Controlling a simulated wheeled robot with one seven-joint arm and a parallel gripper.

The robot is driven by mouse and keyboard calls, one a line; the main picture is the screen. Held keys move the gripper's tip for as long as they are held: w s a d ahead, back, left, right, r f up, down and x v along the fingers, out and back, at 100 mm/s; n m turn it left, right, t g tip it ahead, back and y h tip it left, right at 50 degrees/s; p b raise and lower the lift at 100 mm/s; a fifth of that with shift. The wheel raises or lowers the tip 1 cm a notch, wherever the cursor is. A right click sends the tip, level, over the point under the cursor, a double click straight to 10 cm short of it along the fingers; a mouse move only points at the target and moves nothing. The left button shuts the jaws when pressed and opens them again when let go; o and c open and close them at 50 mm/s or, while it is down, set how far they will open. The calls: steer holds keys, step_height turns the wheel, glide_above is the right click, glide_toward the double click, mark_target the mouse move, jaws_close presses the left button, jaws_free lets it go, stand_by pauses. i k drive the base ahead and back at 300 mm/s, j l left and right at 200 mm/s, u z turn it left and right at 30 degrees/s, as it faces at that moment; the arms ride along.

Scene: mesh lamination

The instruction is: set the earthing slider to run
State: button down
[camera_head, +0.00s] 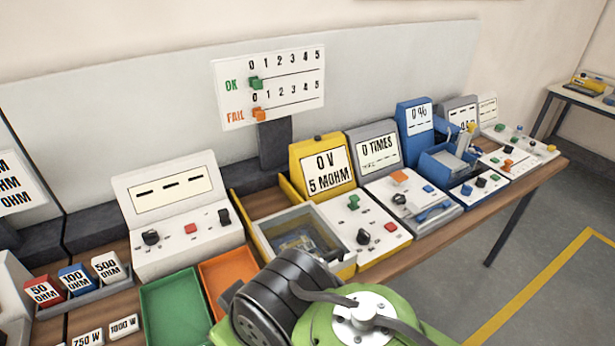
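No label for the earthing slider can be read, so I cannot tell for sure which control it is. The yellow tester (308,178) shows "0 V" and "5 MOHM". Its white panel (375,213) carries a green handle (353,202), a black knob (363,237) and a red button (391,227). The positions marked beside the green handle are too small to read. My green and black arm shows at the bottom centre, in front of the bench. My gripper's fingers are not in view.
A white meter (185,192) with dashes stands to the left. Green (175,308) and orange (222,274) trays lie before it. A grey "0 TIMES" unit (375,148) and a blue "0 %" unit (414,117) stand right. The OK/FAIL counter board (290,92) stands behind.

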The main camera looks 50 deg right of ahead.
mark_target(354, 199)
steer(key=z, duration=1.85)
